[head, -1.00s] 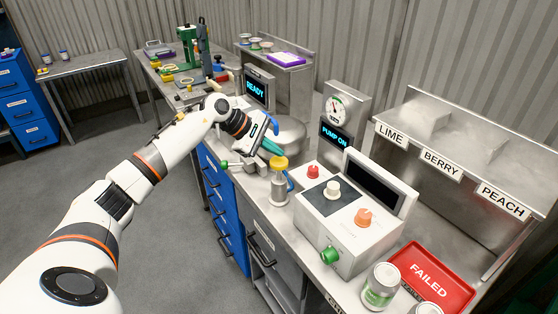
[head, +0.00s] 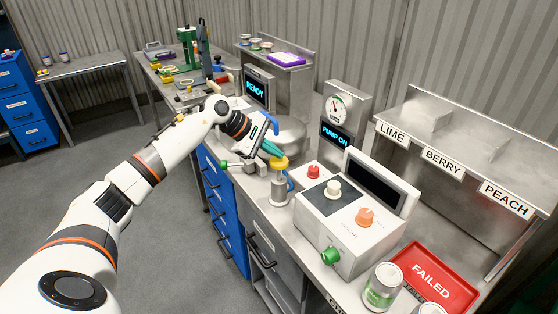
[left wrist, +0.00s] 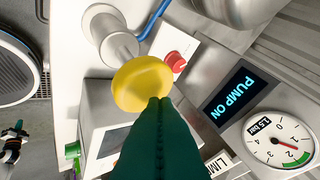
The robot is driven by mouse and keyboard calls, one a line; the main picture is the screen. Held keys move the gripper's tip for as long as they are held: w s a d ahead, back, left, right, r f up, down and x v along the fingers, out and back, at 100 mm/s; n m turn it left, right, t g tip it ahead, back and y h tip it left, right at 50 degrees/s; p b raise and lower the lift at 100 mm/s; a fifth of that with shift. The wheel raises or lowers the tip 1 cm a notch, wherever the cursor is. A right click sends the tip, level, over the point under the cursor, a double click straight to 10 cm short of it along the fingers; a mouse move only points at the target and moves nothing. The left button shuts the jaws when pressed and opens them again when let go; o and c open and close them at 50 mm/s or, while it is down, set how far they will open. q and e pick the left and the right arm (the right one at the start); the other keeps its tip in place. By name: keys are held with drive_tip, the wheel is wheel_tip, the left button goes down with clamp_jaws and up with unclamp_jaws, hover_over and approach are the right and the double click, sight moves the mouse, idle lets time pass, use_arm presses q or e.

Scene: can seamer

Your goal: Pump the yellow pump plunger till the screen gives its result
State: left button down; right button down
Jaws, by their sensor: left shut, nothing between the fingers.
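The yellow pump plunger (head: 279,163) tops a grey metal pump body (head: 279,188) at the bench's front edge. The plunger also shows in the left wrist view (left wrist: 143,84). My left gripper (head: 279,153) is shut and empty, its teal fingertips at the plunger's top; in the left wrist view the fingertips (left wrist: 159,102) overlap the knob's edge. Whether they press on it I cannot tell. The screen (head: 336,135) reads "PUMP ON", also in the left wrist view (left wrist: 236,93). A round gauge (head: 337,107) sits above it. My right gripper is not in view.
A metal pot (head: 288,132) stands behind my gripper. A red FAILED tray (head: 440,278) and cans (head: 382,287) are at the lower right. A blue hose runs beside the pump.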

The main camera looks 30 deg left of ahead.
sight(271, 161)
use_arm(q)
drive_tip(key=shift+f+b, duration=2)
drive_tip(key=shift+f, duration=0.15)
idle(1.4)
drive_tip(key=shift+r, duration=0.1)
drive_tip(key=shift+r+p, duration=1.15)
drive_tip(key=shift+r, duration=1.3)
drive_tip(key=shift+r+p, duration=1.25)
drive_tip(key=shift+r, duration=1.25)
